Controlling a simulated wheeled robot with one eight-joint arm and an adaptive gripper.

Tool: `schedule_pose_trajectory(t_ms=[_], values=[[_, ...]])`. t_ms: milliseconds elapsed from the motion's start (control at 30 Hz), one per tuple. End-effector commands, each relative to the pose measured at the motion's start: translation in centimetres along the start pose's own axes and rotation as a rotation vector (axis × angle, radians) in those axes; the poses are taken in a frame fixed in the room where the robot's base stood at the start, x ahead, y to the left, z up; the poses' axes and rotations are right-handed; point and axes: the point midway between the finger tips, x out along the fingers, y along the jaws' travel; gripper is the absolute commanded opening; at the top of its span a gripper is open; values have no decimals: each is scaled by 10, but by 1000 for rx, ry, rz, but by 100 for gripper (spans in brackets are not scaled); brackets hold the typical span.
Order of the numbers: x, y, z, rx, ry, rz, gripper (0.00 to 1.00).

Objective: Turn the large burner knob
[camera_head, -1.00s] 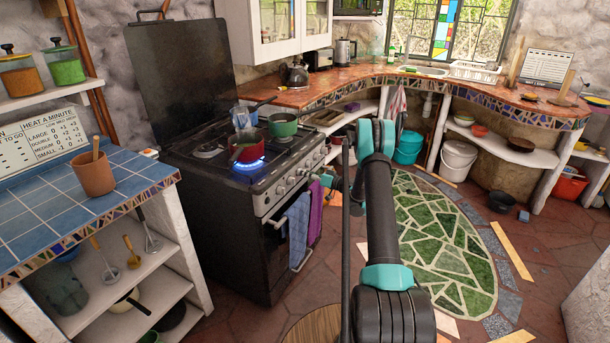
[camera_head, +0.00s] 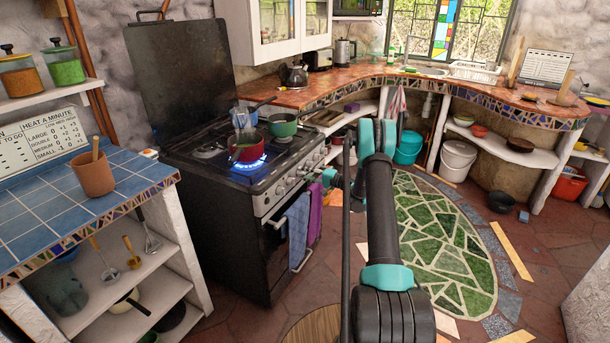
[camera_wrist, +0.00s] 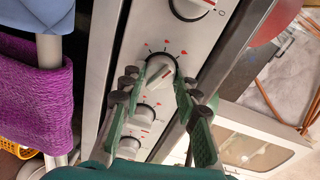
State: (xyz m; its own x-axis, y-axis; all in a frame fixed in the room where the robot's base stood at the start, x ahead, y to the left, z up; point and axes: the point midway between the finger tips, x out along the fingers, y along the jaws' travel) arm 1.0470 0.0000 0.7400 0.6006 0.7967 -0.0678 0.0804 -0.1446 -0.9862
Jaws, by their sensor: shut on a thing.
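The stove (camera_head: 222,190) stands left of centre in the head view, with a row of knobs on its front panel. In the wrist view, a white burner knob (camera_wrist: 160,73) sits between the two fingers of my gripper (camera_wrist: 161,80), which is shut on it. The knob's grip bar is tilted, with red marks around it. My gripper also shows small at the stove front in the head view (camera_head: 326,178). A blue flame (camera_head: 248,165) burns under a red pot (camera_head: 246,148). I cannot tell from the panel which burner this knob serves.
More knobs sit close by on the panel, one above (camera_wrist: 190,8) and one below (camera_wrist: 146,111). A purple towel (camera_wrist: 38,95) and a blue towel (camera_head: 298,230) hang on the oven rail. A green pot (camera_head: 283,126) stands on the stove.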

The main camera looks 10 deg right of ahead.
Motion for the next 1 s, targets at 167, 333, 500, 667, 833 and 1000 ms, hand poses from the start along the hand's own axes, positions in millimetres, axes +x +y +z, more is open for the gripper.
schedule_pose_trajectory(t_ms=[167, 333, 500, 667, 833, 1000], values=[[-1, 1, -2, 165, -9, 2, 2], [-1, 2, -2, 326, -21, 3, 2], [-1, 2, -2, 487, -31, 4, 2], [-1, 3, -2, 638, -42, 6, 2], [-1, 4, -2, 792, -53, 7, 2], [-1, 4, -2, 927, -61, 8, 2]])
